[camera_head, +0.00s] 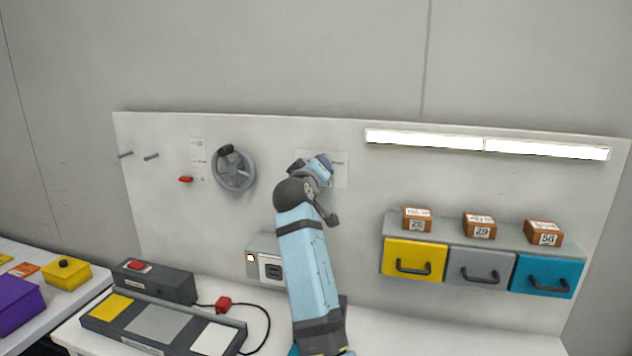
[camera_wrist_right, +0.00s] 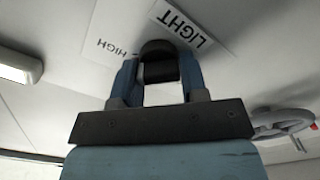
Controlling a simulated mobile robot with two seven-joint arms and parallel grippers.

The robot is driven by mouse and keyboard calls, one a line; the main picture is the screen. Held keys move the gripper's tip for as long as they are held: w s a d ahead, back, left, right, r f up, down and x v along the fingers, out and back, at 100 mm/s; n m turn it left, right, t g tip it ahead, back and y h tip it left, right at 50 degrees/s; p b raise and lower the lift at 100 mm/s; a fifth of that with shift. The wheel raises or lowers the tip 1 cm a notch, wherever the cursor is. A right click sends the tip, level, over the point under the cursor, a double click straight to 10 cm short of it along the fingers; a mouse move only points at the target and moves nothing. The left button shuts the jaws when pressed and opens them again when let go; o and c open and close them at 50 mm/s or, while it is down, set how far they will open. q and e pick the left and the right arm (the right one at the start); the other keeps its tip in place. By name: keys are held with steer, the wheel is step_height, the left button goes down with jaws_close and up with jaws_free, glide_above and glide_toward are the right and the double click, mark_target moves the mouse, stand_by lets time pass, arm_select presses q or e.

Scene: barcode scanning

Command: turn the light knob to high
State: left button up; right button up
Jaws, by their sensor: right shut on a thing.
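The light knob (camera_wrist_right: 158,62) is a dark round knob on the wall panel. It shows in the right wrist view between the fingers of my right gripper (camera_wrist_right: 160,75), which is shut on it. Printed labels reading LIGHT (camera_wrist_right: 185,22) and HIGH (camera_wrist_right: 112,45) are beside the knob. In the head view my right arm reaches up to the panel, and its wrist and gripper (camera_head: 318,165) cover the knob. Part of the white label sheet (camera_head: 341,170) shows behind the gripper. The knob's pointer direction cannot be told. My left gripper is not in view.
A lit lamp bar (camera_head: 425,138) is at the panel's upper right. A grey handwheel (camera_head: 233,172) and a red lever (camera_head: 186,179) are to the left. Yellow (camera_head: 413,257), grey and blue drawers carry small boxes at right. A scanner station (camera_head: 155,282) stands at lower left.

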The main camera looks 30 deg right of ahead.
steer(key=shift+f+m+b, duration=0.1)
steer(key=shift+m+b, duration=0.55)
steer(key=shift+m, duration=0.75)
steer(key=shift+b, duration=0.35)
steer(key=shift+m, duration=0.3)
steer(key=o, duration=0.9)
